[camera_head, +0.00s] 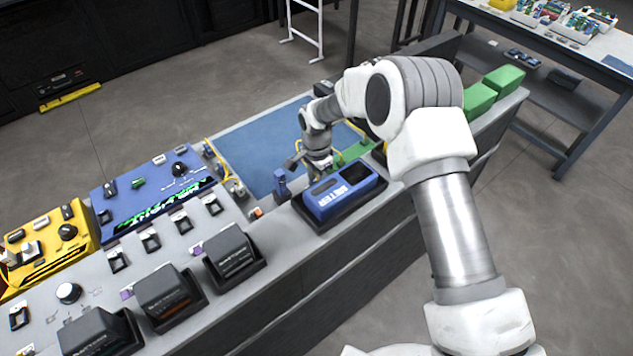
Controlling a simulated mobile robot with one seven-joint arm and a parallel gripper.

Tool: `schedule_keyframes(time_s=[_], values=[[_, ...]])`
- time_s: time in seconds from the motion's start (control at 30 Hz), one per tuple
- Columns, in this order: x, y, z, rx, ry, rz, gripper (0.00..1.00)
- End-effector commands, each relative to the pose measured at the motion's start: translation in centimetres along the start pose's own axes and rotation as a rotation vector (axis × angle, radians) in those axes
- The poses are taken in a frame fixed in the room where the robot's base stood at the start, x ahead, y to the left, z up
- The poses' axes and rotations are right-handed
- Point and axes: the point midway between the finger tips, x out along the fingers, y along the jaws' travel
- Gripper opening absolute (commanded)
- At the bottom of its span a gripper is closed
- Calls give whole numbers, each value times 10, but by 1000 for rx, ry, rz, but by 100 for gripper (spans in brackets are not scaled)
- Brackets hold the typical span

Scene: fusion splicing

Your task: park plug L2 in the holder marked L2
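My gripper (318,172) points down over the near edge of a blue mat (245,150), just behind a blue boxed device (342,192). Its fingertips are small and partly hidden, so I cannot tell whether they are open or hold anything. I cannot make out plug L2 or a holder marked L2. Yellow cable (213,152) runs along the mat's left edge, with small connector-like parts (238,188) beside it. A small dark-blue upright piece (281,184) stands left of the blue device.
Left of the mat are a blue instrument (150,195), a yellow instrument (45,245) and several black boxes (232,252) on a grey console. Green blocks (503,79) lie at the bench's far right. My arm blocks part of the bench. Much of the mat is clear.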

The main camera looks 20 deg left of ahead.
Motion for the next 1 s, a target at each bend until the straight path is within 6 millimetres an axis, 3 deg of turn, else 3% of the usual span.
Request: schedule_keyframes(time_s=[0.3,0.33,0.5,0.83,1.0], values=[[4,0,0,0,0,0,0],[4,0,0,0,0,0,37],[4,0,0,0,0,0,68],[2,0,0,0,1,0,69],[-16,-1,-1,-1,3,-3,69]])
